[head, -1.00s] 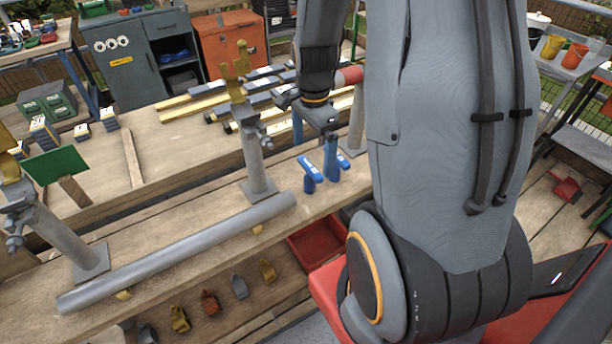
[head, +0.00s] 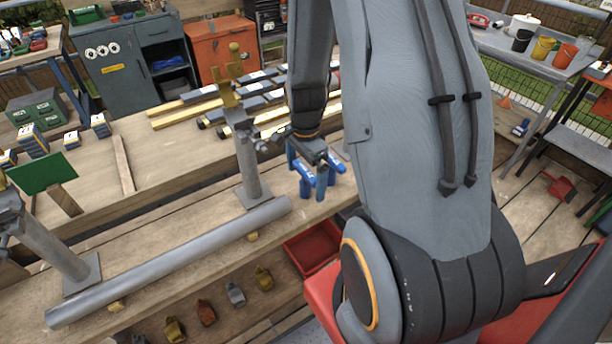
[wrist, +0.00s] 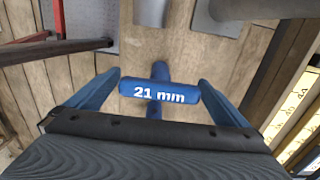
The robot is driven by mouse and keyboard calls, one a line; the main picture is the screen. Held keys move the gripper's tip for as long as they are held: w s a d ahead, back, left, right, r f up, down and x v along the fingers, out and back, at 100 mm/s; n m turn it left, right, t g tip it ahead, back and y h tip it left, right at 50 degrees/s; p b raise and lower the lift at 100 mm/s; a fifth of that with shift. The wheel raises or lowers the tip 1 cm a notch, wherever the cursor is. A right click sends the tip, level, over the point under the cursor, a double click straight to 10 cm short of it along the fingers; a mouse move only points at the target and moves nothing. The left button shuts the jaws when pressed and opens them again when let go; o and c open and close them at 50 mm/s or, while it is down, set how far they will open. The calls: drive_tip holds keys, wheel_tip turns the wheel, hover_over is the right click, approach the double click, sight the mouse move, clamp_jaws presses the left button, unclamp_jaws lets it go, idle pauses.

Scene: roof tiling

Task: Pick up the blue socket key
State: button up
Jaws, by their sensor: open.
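The blue socket key is a T-shaped tool with a cross handle marked "21 mm" in the wrist view (wrist: 158,91). In the head view the key (head: 304,186) stands upright on the wooden bench, partly hidden by my gripper. My gripper (head: 309,171) is open right at the key, with its blue fingers on either side of the handle. In the wrist view the handle lies across the gap between the fingertips (wrist: 160,100), close to both. I cannot tell whether either finger touches it.
A grey pipe (head: 170,262) lies along the bench to the left. A grey post on a base plate (head: 250,165) stands just left of the key. Yellow and grey bars (head: 235,108) lie behind. A red tray (head: 308,252) sits below the bench's front edge.

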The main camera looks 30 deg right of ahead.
drive_tip(key=shift+f, duration=0.95)
drive_tip(key=c, duration=1.2)
drive_tip(key=shift+r, duration=0.15)
